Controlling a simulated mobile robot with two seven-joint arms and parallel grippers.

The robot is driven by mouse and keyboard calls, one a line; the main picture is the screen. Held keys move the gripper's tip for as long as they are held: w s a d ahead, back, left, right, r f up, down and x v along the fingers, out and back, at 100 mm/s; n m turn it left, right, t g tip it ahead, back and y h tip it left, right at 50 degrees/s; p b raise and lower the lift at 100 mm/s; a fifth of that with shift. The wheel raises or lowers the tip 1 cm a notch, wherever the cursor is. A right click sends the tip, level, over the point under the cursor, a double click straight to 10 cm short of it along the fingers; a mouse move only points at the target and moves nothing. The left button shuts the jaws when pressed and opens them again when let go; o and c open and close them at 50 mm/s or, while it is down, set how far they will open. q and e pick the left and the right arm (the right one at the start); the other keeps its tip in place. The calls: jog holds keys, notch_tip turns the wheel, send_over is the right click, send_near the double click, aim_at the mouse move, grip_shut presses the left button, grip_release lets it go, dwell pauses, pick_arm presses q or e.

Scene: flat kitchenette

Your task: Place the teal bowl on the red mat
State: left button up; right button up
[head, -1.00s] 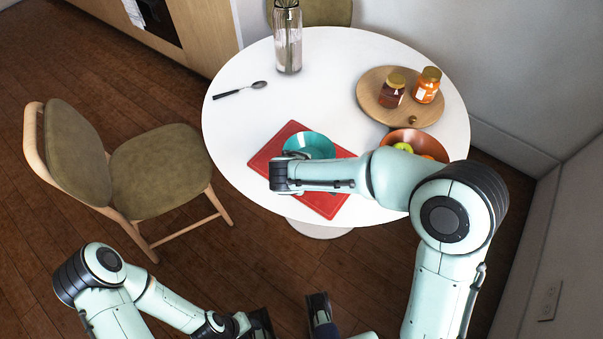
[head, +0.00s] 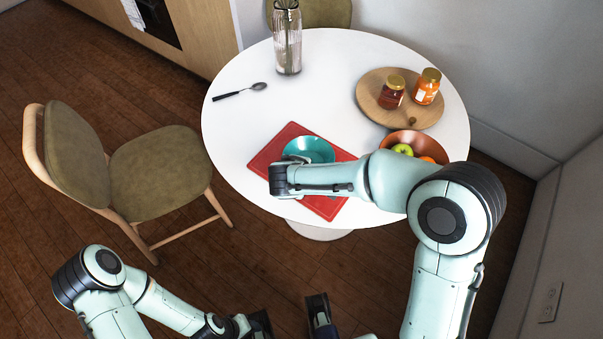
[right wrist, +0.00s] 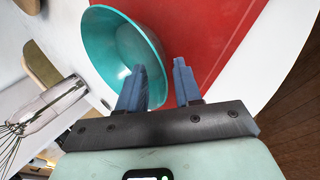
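The teal bowl (head: 312,149) sits over the red mat (head: 265,157) on the round table, partly hidden by my right wrist in the head view. In the right wrist view the bowl (right wrist: 115,45) is upright over the red mat (right wrist: 205,35). My right gripper (right wrist: 160,66) is open at the bowl's edge. One finger overlaps the bowl and the other is outside it, over the mat, with a clear gap between them. The head view hides the right fingers. My left gripper (head: 291,316) is open and empty, low in front of the table.
An orange-brown bowl with fruit (head: 427,143) stands right of the mat, near my right arm. A wooden board (head: 372,108) with two jars is behind it. A chair (head: 150,170) stands at left.

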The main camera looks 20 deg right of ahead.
jog(key=p+v, duration=0.1)
jog(key=v, duration=1)
jog(key=shift+s+r, duration=0.2)
jog(key=shift+r, duration=0.05)
jog(key=shift+a, duration=0.1)
